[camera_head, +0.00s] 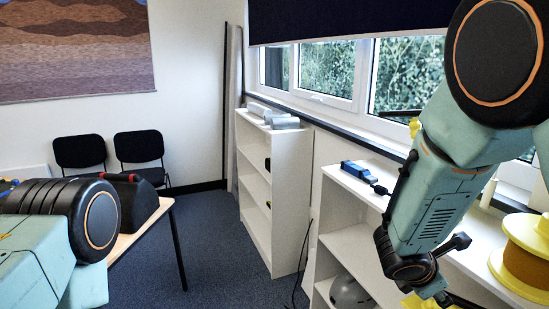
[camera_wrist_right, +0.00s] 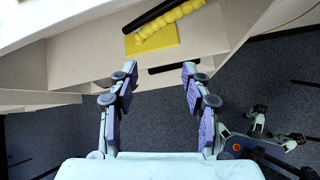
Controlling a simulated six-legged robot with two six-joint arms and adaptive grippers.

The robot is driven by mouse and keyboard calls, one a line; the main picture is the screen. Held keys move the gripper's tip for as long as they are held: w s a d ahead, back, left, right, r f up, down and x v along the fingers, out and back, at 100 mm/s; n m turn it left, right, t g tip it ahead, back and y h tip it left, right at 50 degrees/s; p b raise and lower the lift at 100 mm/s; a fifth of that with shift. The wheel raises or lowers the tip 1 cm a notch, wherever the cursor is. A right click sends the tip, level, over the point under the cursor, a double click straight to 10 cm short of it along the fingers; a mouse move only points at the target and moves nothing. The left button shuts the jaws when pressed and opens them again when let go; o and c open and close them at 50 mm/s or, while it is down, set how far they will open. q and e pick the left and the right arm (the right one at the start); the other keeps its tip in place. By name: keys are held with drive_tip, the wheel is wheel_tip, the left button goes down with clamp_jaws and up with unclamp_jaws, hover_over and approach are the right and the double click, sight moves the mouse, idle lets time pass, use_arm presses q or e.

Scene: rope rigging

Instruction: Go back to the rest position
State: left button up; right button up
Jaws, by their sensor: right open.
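My right gripper (camera_wrist_right: 158,78) is open in the right wrist view. Its two fingers stand apart with nothing between them. Beyond the fingertips are pale shelf boards and, farther off, a yellow twisted piece with a flat yellow plate (camera_wrist_right: 153,38); the fingers look apart from them. In the head view my right arm hangs down at the right, in front of the low white shelf; its fingers are hidden or out of frame. My left arm shows at the lower left of the head view, but its gripper is not in view.
A yellow-flanged spool (camera_head: 525,262) stands on the low white shelf (camera_head: 352,240) at the right, close to my right arm. A blue-and-black device (camera_head: 357,172) lies on its top. A tall white bookshelf (camera_head: 291,200) and two black chairs stand farther back. Carpet between is clear.

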drive_tip(key=s+a+f+m+g+y+b, duration=0.1)
drive_tip(key=s+a+f+m+y+b, duration=0.45)
drive_tip(key=f, duration=0.65)
drive_tip(key=s+a+f+m+g+y+b, duration=0.2)
drive_tip(key=s+a+f+m+y, duration=0.2)
drive_tip(key=s+a+f+m, duration=0.55)
drive_tip(key=s+d+f+m+h+b, duration=0.1)
drive_tip(key=s+d+f+m+b, duration=0.1)
drive_tip(key=s+f+b, duration=0.3)
drive_tip(key=s+d+f+m+g+b, duration=0.1)
drive_tip(key=s+d+f+b, duration=0.3)
drive_tip(key=s+f, duration=0.8)
wheel_tip(320, 180, down, 2)
drive_tip(key=shift+s+f+m+h+b, duration=0.2)
drive_tip(key=shift+m+h+b, duration=0.15)
drive_tip(key=shift+m+b, duration=0.5)
drive_tip(key=shift+w, duration=0.1)
